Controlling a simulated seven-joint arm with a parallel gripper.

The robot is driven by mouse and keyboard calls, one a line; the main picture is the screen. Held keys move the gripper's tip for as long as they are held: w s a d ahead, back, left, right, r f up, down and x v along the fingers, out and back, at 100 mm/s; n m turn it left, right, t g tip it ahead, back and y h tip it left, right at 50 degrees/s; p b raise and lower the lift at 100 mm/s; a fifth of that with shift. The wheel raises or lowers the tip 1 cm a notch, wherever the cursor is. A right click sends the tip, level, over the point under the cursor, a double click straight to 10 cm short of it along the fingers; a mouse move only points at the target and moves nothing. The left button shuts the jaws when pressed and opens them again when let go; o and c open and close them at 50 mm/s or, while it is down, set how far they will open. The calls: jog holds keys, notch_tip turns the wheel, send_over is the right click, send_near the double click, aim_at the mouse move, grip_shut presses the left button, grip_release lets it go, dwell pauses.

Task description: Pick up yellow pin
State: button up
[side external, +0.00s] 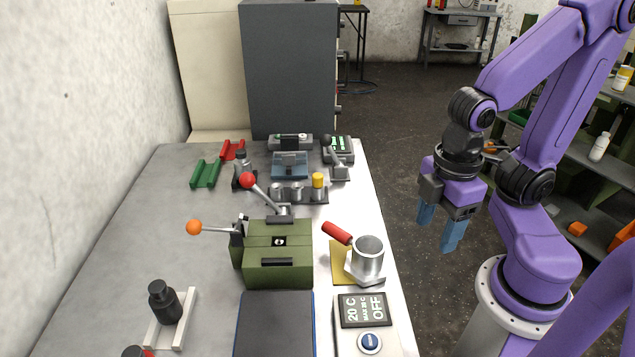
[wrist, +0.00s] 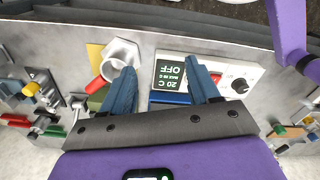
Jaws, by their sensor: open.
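The yellow pin (side external: 318,180) stands upright at the right end of a grey holder (side external: 298,194) with several round sockets, towards the back right of the table. In the wrist view a small yellow shape (wrist: 30,90) at the left looks like the same pin. My gripper (side external: 441,233) is open and empty, fingers pointing down, off the right edge of the table and well apart from the pin. Its two blue fingers (wrist: 160,82) also show in the wrist view, with nothing between them.
A green box (side external: 278,270) with red- and orange-knobbed levers stands in front of the holder. A metal cup with a red handle (side external: 368,256) sits near the right edge. A hotplate display (side external: 364,310) is at the front. Red and green trays (side external: 206,173) lie back left.

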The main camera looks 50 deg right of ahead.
jog(key=w+a+r+m, duration=0.2)
jog(key=w+a+m, duration=0.1)
jog(key=w+m, duration=0.5)
jog(key=m, duration=2.3)
send_over(318, 175)
jog(key=f, duration=1)
jog(key=shift+w+d+f, duration=0.2)
jog(key=shift+w+d, duration=0.05)
jog(key=f, duration=0.4)
jog(key=shift+s+a, duration=0.25)
jog(key=shift+s, duration=0.05)
jog(key=shift+f, duration=0.6)
jog(key=shift+c, duration=0.3)
